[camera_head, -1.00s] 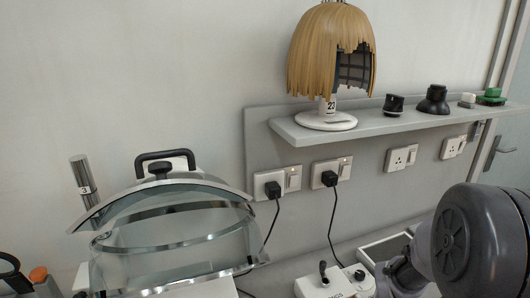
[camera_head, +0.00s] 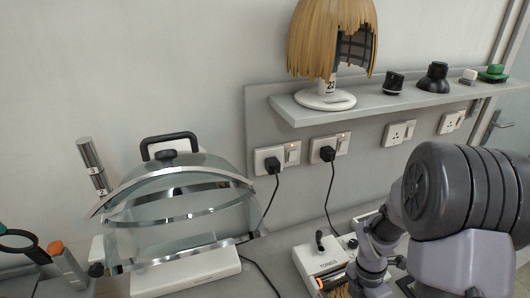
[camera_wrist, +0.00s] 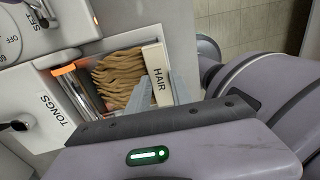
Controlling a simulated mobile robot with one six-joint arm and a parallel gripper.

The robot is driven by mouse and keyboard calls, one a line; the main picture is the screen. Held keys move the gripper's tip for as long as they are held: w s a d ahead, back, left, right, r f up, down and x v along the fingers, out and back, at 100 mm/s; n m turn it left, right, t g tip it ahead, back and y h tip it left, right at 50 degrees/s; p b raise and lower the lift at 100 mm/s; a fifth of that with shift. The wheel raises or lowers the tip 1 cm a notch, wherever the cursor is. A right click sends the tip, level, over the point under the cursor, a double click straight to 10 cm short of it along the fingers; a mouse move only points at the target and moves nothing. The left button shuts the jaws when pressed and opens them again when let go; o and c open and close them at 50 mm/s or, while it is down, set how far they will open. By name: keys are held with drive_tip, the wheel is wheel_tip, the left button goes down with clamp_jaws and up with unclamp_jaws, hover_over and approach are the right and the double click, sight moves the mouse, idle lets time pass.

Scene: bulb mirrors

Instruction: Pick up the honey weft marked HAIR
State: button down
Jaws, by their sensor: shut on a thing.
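The honey weft (camera_wrist: 118,78) is a wavy tan bundle with a white end strip (camera_wrist: 158,72) lettered HAIR, in the wrist view. It lies in a white open tray (camera_wrist: 87,139) beside slim dark and orange-tipped items. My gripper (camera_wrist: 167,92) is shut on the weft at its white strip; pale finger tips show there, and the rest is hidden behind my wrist. In the head view a bit of tan hair (camera_head: 340,291) shows at the bottom edge beside my arm; the gripper itself is hidden there.
A unit lettered TONGS (camera_head: 326,262) stands close to the tray. A honey wig (camera_head: 327,38) is on a stand on the wall shelf (camera_head: 390,112). A clear curved visor (camera_head: 178,215) stands at left. Black cables hang from the sockets.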

drive_tip(key=shift+s+d, duration=0.25)
drive_tip(key=shift+s, duration=0.5)
drive_tip(key=shift+s+d, duration=0.25)
drive_tip(key=shift+s, duration=0.45)
drive_tip(key=shift+r+t+y+p, duration=0.3)
drive_tip(key=shift+r+t+p, duration=0.15)
drive_tip(key=shift+r+t, duration=0.35)
wheel_tip(320, 180, up, 4)
drive_tip(key=p, duration=0.4)
drive_tip(key=shift+r, duration=0.2)
